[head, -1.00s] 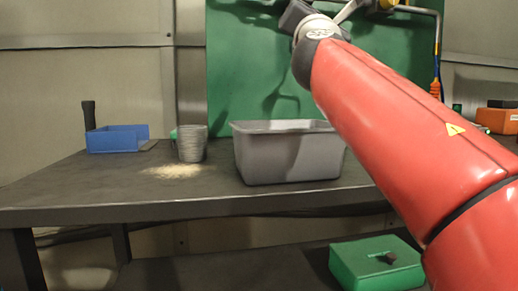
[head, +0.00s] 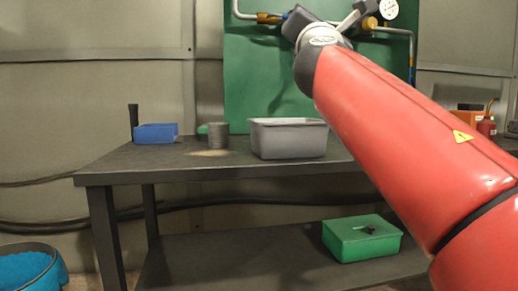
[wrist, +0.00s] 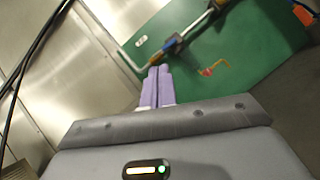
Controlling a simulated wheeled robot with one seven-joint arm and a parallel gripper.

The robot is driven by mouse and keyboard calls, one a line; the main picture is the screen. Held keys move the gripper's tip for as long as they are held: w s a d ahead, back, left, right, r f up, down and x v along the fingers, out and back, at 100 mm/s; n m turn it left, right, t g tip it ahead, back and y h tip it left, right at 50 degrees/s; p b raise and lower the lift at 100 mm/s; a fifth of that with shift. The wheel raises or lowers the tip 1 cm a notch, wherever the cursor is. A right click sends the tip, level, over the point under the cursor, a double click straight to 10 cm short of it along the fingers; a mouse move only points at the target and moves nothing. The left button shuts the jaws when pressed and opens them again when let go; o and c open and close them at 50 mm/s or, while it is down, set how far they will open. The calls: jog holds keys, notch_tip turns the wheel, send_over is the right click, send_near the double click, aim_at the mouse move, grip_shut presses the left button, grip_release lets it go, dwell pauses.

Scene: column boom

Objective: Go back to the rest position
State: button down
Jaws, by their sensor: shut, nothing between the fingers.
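My gripper (wrist: 154,88) shows in the wrist view, its pale purple fingers shut together with nothing between them. Beyond the fingers are the green panel and the metal wall, with no object touching them. In the head view my red arm reaches up from the lower right, raised in front of the green panel. The fingers themselves cannot be made out in the head view.
A round blue-filled tub (head: 28,268) stands at lower left. Pipes (head: 262,18) run along the green panel (head: 252,75).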

jog(key=s+d+f+m+g+h+p, duration=0.1)
jog(key=s+d+f+m+g+p, duration=0.2)
jog(key=f+m, duration=0.4)
jog(key=s+d+f+m+g+p, duration=0.15)
jog(key=d+f+m+g, duration=0.3)
jog(key=f, duration=0.55)
jog(key=s+d+f+m+g+h+p, duration=0.1)
jog(key=s+d+f+m+g, duration=0.25)
jog(key=f+m, duration=0.35)
jog(key=s+a+f+m+g+y+p, duration=0.1)
jog(key=s+a+f+m+g, duration=0.1)
jog(key=s+f, duration=0.3)
jog(key=s+a+f+m+g+y+p, duration=0.1)
jog(key=s+a+f+m+g+y, duration=0.1)
jog(key=s+f, duration=0.4)
jog(key=s+a+f+m+g+y+p, duration=0.1)
jog(key=s+f+m, duration=0.4)
jog(key=f, duration=0.8)
jog(key=shift+s+a+g+y+p, duration=0.4)
jog(key=shift+g+y, duration=0.3)
jog(key=shift+g, duration=0.5)
